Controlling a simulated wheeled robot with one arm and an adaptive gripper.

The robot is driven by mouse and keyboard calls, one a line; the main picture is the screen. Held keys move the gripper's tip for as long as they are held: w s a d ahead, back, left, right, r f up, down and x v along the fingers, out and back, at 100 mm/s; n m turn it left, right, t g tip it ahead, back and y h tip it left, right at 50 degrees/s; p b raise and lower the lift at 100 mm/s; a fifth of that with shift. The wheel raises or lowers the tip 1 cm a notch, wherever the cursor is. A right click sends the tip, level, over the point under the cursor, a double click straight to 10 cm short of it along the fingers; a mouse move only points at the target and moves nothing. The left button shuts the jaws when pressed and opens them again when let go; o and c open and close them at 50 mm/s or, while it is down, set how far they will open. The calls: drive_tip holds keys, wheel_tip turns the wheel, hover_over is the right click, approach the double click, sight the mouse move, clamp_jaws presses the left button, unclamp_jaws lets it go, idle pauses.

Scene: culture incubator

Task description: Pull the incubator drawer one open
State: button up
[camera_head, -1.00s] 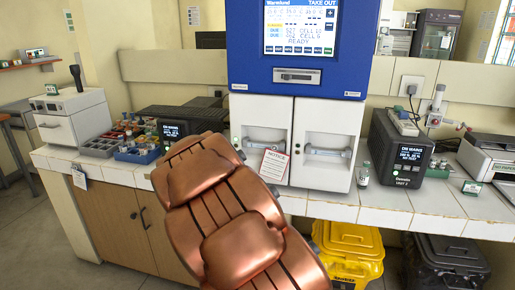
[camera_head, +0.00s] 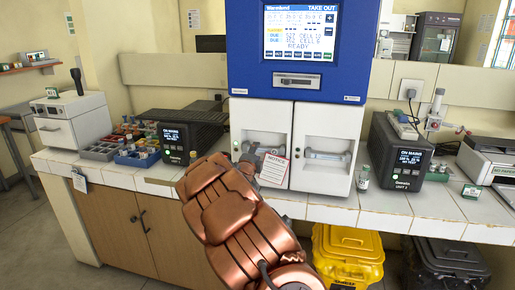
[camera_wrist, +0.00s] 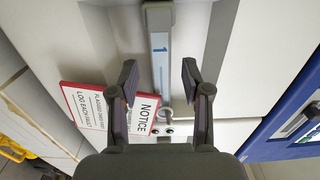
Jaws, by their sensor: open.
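The incubator (camera_head: 298,95) has a blue upper body with a lit screen. Below it are two white drawers side by side. The left drawer (camera_head: 255,116) has a grey bar handle, partly hidden by my gripper. In the wrist view this handle (camera_wrist: 161,60) carries a blue "1". My gripper (camera_wrist: 160,78) is open, its two fingers on either side of the handle, with a gap showing on both sides. In the head view my gripper (camera_head: 246,161) is mostly hidden behind my arm, at the left drawer's lower front. Both drawers look shut.
A notice card (camera_head: 273,168) hangs beside the handle, close to my gripper; it also shows in the wrist view (camera_wrist: 112,108). The right drawer (camera_head: 323,121) has a similar handle. A small vial (camera_head: 363,177) and a black unit (camera_head: 398,155) stand to the right.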

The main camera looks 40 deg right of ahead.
sight(257, 151)
drive_tip(key=shift+p+x, duration=0.35)
drive_tip(key=shift+x, duration=1.25)
drive_tip(key=shift+c, duration=0.3)
clamp_jaws()
